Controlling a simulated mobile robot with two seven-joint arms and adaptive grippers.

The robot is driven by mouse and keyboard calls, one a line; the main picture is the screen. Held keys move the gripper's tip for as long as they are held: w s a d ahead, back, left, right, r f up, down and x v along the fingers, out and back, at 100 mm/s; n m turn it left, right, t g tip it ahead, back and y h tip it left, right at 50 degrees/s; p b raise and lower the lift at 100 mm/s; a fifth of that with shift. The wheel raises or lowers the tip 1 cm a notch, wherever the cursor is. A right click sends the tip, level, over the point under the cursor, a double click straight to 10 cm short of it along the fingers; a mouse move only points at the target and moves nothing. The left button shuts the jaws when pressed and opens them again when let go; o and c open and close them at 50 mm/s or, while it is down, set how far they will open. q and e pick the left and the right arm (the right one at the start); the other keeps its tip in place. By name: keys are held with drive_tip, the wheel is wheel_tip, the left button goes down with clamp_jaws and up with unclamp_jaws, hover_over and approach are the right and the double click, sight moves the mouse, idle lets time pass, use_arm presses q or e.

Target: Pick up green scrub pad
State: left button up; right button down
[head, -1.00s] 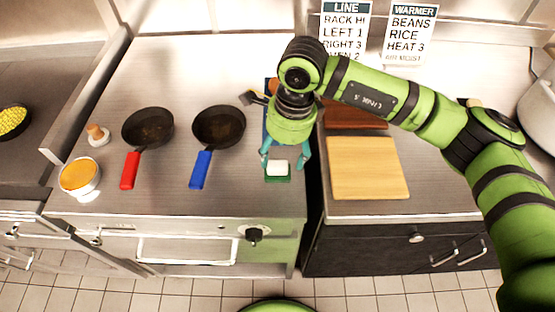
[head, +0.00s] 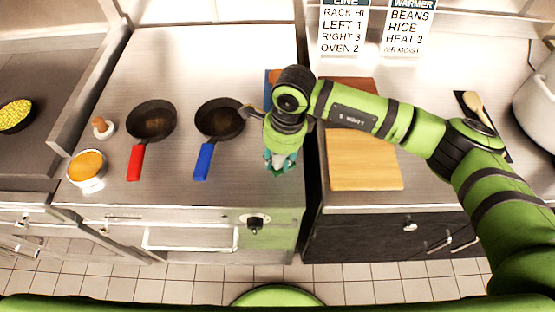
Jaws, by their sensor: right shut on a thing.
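My right gripper (head: 280,164) is at the front right part of the steel counter, just right of the blue-handled pan. Its teal fingers are drawn together, shut on the green scrub pad, which is mostly hidden by the fingers and the wrist above. I cannot tell whether the pad is touching the counter. My left gripper is not in view.
A blue-handled pan (head: 219,119) and a red-handled pan (head: 152,121) lie left of the gripper. An orange-filled container (head: 87,166) stands near the front left edge. A wooden board (head: 364,160) lies to the right, across a gap between counters.

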sight(279, 161)
drive_tip(key=shift+r, duration=0.1)
drive_tip(key=shift+r+b, duration=0.2)
drive_tip(key=shift+b, duration=0.1)
drive_tip(key=r, duration=0.1)
drive_tip(key=r+b, duration=0.2)
drive_tip(key=shift+s+d+r, duration=0.3)
drive_tip(key=shift+d, duration=0.05)
drive_tip(key=s+d+r+b, duration=0.3)
drive_tip(key=s+d+r, duration=0.3)
drive_tip(key=s+r, duration=0.1)
drive_tip(key=shift+s+d+b, duration=0.3)
drive_tip(key=shift+s+b, duration=0.05)
drive_tip(key=shift+s, duration=0.5)
drive_tip(key=shift+f, duration=0.1)
